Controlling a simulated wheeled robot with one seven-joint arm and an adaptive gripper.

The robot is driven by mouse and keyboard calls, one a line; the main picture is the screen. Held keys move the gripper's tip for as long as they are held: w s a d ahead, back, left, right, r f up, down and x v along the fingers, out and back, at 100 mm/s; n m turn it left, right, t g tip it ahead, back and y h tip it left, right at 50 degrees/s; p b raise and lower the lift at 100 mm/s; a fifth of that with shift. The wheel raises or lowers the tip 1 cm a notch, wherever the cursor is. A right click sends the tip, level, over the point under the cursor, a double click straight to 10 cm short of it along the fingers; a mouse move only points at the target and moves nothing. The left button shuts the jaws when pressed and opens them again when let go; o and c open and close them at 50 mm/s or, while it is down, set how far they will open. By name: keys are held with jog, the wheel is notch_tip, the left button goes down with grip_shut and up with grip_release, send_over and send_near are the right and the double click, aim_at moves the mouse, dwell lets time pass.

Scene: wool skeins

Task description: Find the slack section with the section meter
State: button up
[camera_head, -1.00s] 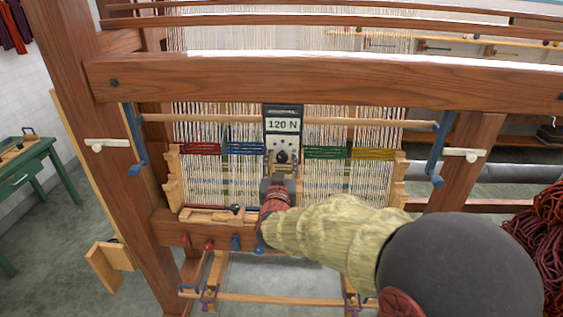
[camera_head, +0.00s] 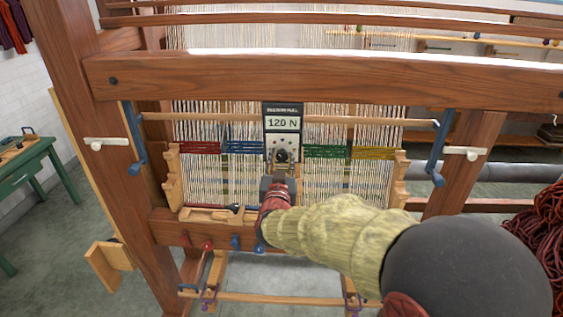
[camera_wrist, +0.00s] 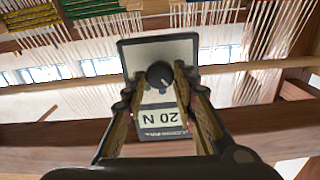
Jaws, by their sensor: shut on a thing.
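The section meter (camera_head: 283,123) is a dark-framed box with a pale face reading "120 N", in front of the warp at the middle of the loom. The meter (camera_wrist: 160,121) shows upside down in the wrist view, its readout partly cut off as "20 N". My gripper (camera_wrist: 160,80) is shut on the meter's dark round knob. In the head view my gripper (camera_head: 280,180) is just below the meter's face. The warp has red (camera_head: 200,147), blue (camera_head: 243,147), green (camera_head: 327,152) and yellow (camera_head: 373,153) sections. The meter stands between blue and green. I cannot tell which section is slack.
A thick wooden beam (camera_head: 330,82) crosses above the meter. Blue brackets (camera_head: 134,140) hang at both sides of a thin rod (camera_head: 350,119). A wooden tray (camera_head: 215,215) lies below left. Dark red yarn (camera_head: 545,225) hangs at right.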

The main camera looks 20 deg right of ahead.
jog(key=m+b, duration=0.4)
jog(key=shift+f+b, duration=0.15)
jog(key=shift+b, duration=0.15)
jog(key=shift+d+m+b, duration=0.1)
jog(key=shift+m+b, duration=1.05)
jog(key=shift+m, duration=0.35)
jog(key=o, duration=1.1)
jog(key=shift+o, duration=0.2)
jog(key=shift+s, duration=0.1)
jog(key=v, duration=1.2)
